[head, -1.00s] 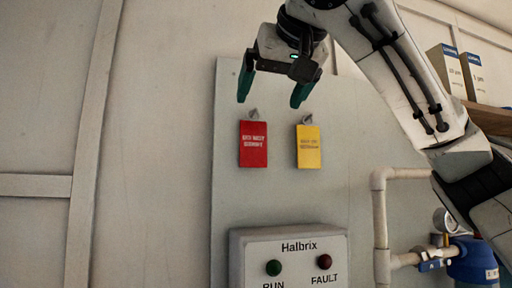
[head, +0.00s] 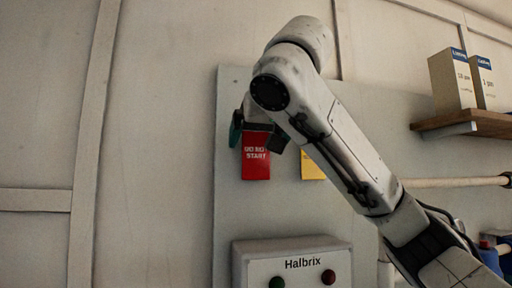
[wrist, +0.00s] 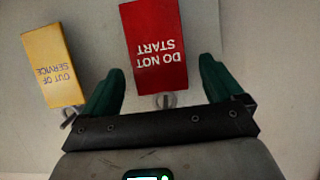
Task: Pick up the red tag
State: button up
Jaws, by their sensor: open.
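The red tag (head: 256,164), lettered DO NOT START, hangs on the grey panel; its upper part is hidden behind my gripper in the head view. In the wrist view the red tag (wrist: 155,50) appears upside down, its hook end between my open fingers. My gripper (wrist: 158,85) is open, one finger on each side of the tag's hook end. I cannot tell whether either finger touches it. In the head view my gripper (head: 257,140) is at the tag's top, partly hidden by my arm.
A yellow OUT OF SERVICE tag (wrist: 52,65) hangs beside the red one, close to one finger; in the head view it (head: 313,166) is partly covered by my arm. Below is the Halbrix box (head: 295,262). A shelf (head: 465,124) with two cartons is at right.

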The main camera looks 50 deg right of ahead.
jog(key=shift+w+d+f, duration=0.1)
jog(key=shift+w+f, duration=0.05)
jog(key=shift+w, duration=0.05)
jog(key=c, duration=1.1)
